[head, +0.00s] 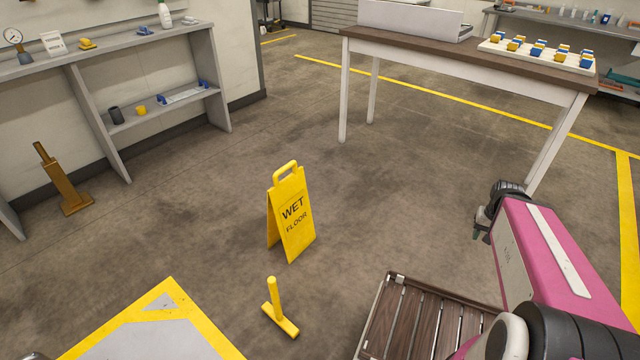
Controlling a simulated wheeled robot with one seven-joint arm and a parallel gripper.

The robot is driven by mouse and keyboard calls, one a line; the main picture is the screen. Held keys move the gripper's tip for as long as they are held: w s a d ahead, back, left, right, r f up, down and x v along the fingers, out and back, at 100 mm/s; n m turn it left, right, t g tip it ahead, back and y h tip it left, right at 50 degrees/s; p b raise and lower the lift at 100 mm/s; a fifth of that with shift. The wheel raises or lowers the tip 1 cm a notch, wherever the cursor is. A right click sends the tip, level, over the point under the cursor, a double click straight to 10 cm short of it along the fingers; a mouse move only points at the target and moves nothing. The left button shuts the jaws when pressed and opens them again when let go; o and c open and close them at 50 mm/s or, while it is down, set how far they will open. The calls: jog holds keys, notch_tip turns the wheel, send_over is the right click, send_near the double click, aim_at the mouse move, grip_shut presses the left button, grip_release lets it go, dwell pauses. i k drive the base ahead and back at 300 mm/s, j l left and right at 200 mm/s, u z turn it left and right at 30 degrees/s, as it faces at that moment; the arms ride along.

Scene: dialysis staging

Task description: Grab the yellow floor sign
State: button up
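The yellow floor sign (292,216) reads "WET FLOOR" and stands upright on the bare floor in the middle of the head view. It is an A-frame with a loop handle on top, and nothing touches it. My arm reaches in from the lower right. My gripper (482,232) is at the arm's far end, to the right of the sign and well apart from it. Its fingers are small and mostly hidden, so I cannot tell whether they are open.
A short yellow post on a foot (275,306) stands in front of the sign. A slatted wooden platform (398,322) lies at lower right. A table (462,56) stands behind, shelving (140,40) at left, a brass-coloured stand (64,185) near it.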

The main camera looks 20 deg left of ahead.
aim_at(289, 215)
jog(key=i+u, duration=0.2)
jog(key=i, duration=0.25)
jog(key=i+l+u, duration=0.2)
jog(key=i, duration=0.2)
jog(key=i+l+u, duration=0.25)
jog(key=i, duration=0.15)
jog(key=i+l+u, duration=0.15)
jog(key=u, duration=0.3)
jog(key=i+l+u, duration=0.55)
jog(key=u, duration=0.3)
jog(key=i+l+u, duration=0.15)
jog(key=l+u, duration=0.55)
jog(key=l, duration=0.2)
jog(key=i, duration=0.05)
